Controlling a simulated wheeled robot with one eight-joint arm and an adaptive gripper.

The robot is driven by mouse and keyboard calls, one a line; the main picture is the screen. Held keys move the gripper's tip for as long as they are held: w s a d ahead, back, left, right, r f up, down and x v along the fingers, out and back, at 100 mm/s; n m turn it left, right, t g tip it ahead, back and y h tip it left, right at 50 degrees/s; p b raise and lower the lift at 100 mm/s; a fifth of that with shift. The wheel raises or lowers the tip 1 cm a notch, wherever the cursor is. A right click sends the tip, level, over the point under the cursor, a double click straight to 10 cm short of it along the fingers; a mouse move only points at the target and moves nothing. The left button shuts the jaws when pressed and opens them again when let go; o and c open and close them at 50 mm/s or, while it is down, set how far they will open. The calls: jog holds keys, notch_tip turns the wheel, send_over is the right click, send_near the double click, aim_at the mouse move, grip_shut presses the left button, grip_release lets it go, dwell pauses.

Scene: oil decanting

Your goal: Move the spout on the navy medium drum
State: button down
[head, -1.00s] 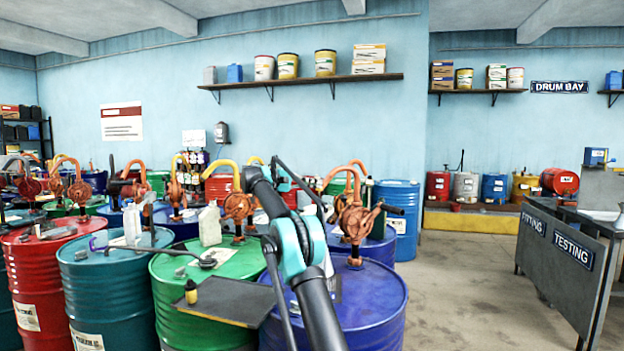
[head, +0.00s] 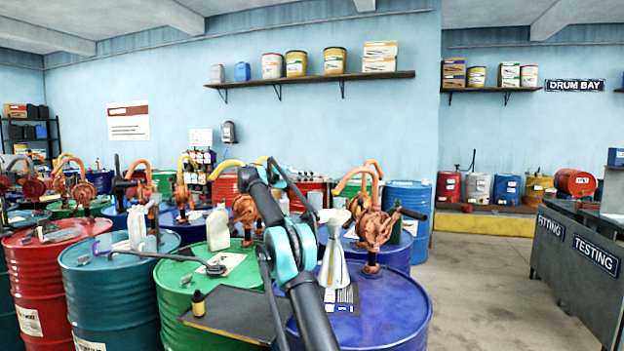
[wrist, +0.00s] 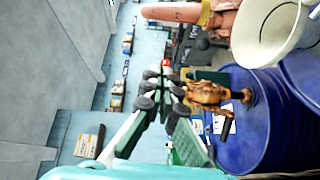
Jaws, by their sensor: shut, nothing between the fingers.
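The navy medium drum (head: 392,318) stands front right in the head view. On it sits an orange-brown rotary pump (head: 376,230) with a dark handle to the right and a curved orange spout (head: 352,176) arching up and left.
A pale funnel (head: 333,262) stands by the pump; a cream rim (wrist: 250,45) looms close in the wrist view. A green drum (head: 178,312) with a black tray and white jug (head: 217,228) is left. Open floor (head: 475,290) lies right.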

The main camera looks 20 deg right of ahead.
jog(key=s+d, duration=0.4)
jog(key=d, duration=0.4)
jog(key=shift+f, duration=0.4)
jog(key=shift+s+d, duration=0.1)
jog(key=shift+s, duration=0.15)
